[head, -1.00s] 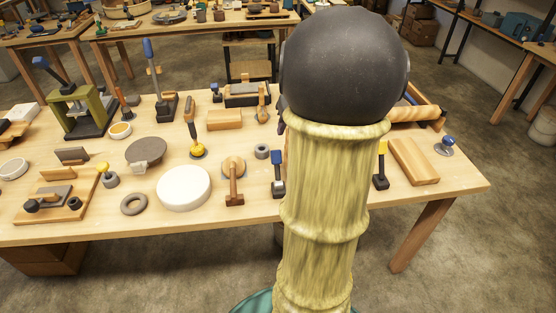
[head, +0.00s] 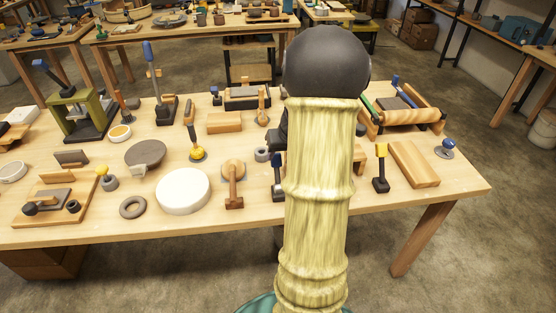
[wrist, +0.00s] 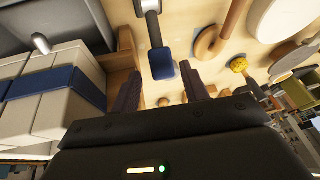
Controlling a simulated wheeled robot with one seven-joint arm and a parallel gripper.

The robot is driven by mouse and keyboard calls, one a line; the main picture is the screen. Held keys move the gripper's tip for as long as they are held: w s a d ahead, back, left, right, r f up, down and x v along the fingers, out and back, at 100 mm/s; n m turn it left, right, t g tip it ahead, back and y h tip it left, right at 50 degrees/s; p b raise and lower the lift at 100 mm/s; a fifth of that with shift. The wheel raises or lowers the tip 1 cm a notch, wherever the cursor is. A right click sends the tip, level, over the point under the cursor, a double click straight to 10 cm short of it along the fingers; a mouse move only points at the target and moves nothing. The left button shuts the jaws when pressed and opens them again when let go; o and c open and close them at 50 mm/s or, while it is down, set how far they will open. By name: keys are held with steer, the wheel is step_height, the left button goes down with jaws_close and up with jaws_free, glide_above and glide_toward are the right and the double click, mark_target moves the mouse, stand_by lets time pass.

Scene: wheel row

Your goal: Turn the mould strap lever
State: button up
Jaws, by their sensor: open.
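The mould (wrist: 50,95), pale blocks bound with a dark blue strap (wrist: 45,85), fills the left of the wrist view. A metal rod with a rounded end (wrist: 40,43) shows above it; I cannot tell if this is the strap lever. My gripper (wrist: 157,76) is open and empty, its two dark fingers apart, to the right of the mould. Between and beyond the fingers is a blue-ended lever (wrist: 162,63) on a metal stem, also in the head view (head: 277,163). In the head view my arm hides the mould and most of my gripper.
A black-based lever (head: 381,180), wooden block (head: 413,164) and roller device (head: 405,117) stand to the right.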

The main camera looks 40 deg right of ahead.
mark_target(278, 158)
steer(key=x, duration=0.4)
steer(key=shift+w+f, duration=0.1)
steer(key=shift+f, duration=0.2)
steer(key=c, duration=0.9)
steer(key=shift+d, duration=0.15)
jaws_close()
steer(key=shift+b, duration=0.3)
